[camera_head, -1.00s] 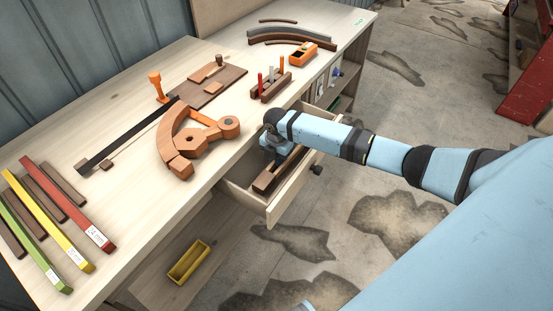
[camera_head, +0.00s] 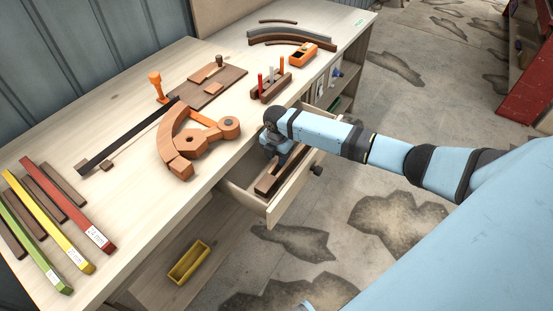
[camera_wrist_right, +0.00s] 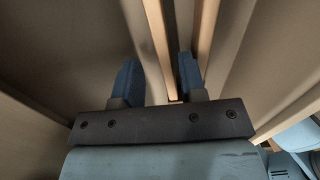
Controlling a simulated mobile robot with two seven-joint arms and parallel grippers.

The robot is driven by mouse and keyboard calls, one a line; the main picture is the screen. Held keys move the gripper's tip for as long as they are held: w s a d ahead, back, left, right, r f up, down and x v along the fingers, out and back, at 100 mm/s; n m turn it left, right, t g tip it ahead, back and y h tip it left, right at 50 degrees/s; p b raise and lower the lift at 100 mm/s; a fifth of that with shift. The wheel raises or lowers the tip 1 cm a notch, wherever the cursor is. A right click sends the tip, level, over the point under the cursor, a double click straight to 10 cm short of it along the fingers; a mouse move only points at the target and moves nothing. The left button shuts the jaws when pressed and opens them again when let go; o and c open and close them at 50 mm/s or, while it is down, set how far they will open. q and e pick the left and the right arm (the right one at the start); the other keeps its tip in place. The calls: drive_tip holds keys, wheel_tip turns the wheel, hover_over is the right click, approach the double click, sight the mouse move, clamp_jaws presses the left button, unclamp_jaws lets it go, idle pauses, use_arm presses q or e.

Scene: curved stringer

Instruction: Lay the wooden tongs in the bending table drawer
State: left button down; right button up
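The wooden tongs (camera_head: 268,180) lie in the open bending table drawer (camera_head: 284,200), a brown, long piece along the drawer's length. My right gripper (camera_head: 277,152) is over the tongs' far part, pointing down into the drawer, and partly hides them. In the right wrist view its blue fingers (camera_wrist_right: 160,82) stand apart. One wooden strip of the tongs (camera_wrist_right: 157,45) shows between the fingers, with a gap on its left, and another strip shows to the right. The right gripper looks open. My left gripper is not in view.
The bending table (camera_head: 135,210) holds an orange-brown bending form (camera_head: 190,145), coloured strips (camera_head: 70,210) at the left and a clamp rack (camera_head: 270,86) near the drawer. A yellow tray (camera_head: 188,262) sits below. Floor right of the drawer is clear.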

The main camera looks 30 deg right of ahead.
wheel_tip(320, 180, up, 11)
drive_tip(key=shift+f+p, duration=0.15)
drive_tip(key=shift+p, duration=0.2)
idle(0.4)
